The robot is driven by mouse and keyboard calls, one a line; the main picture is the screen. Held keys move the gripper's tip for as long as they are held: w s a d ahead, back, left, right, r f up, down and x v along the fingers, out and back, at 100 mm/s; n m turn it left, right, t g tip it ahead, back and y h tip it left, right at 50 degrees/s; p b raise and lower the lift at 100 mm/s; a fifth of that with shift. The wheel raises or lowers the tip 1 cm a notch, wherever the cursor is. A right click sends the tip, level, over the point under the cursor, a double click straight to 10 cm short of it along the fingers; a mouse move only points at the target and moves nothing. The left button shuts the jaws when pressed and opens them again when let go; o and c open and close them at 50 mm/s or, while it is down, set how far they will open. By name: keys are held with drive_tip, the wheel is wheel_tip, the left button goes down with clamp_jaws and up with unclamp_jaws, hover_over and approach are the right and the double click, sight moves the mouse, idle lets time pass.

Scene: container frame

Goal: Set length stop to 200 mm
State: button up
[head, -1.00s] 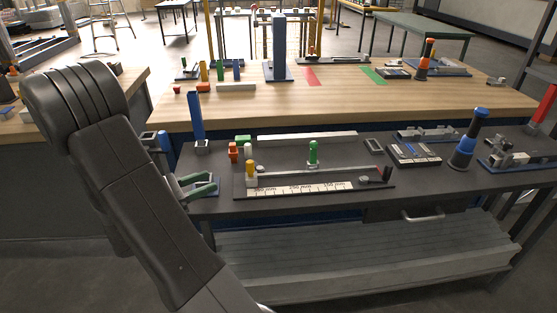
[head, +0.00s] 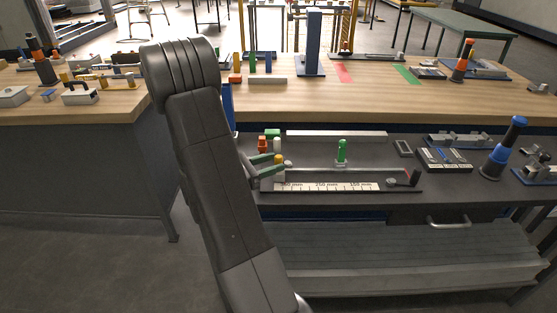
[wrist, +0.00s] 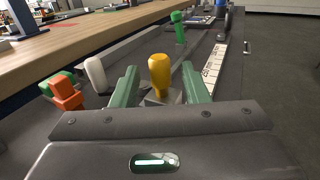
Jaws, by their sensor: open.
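The length stop fixture is a dark base with a rail and a white scale strip (head: 335,187) marked in mm, with 250 mm and 150 mm readable. A yellow knob (head: 279,159) stands at the rail's left end, near the highest marking. A green knob (head: 342,150) stands farther right, behind the rail. My gripper (head: 268,168) is open at the yellow knob. In the wrist view, the yellow knob (wrist: 160,74) stands upright on a grey block between the two green fingers, with gaps on both sides. The green knob (wrist: 178,28) is farther along the fixture.
Orange (wrist: 66,93) and white (wrist: 95,74) pieces stand left of my fingers in the wrist view. A long pale bar (head: 335,134) lies behind the fixture. A dark block tray (head: 445,160) and a blue-black post (head: 502,148) stand to the right.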

drive_tip(key=shift+x, duration=1.3)
clamp_jaws()
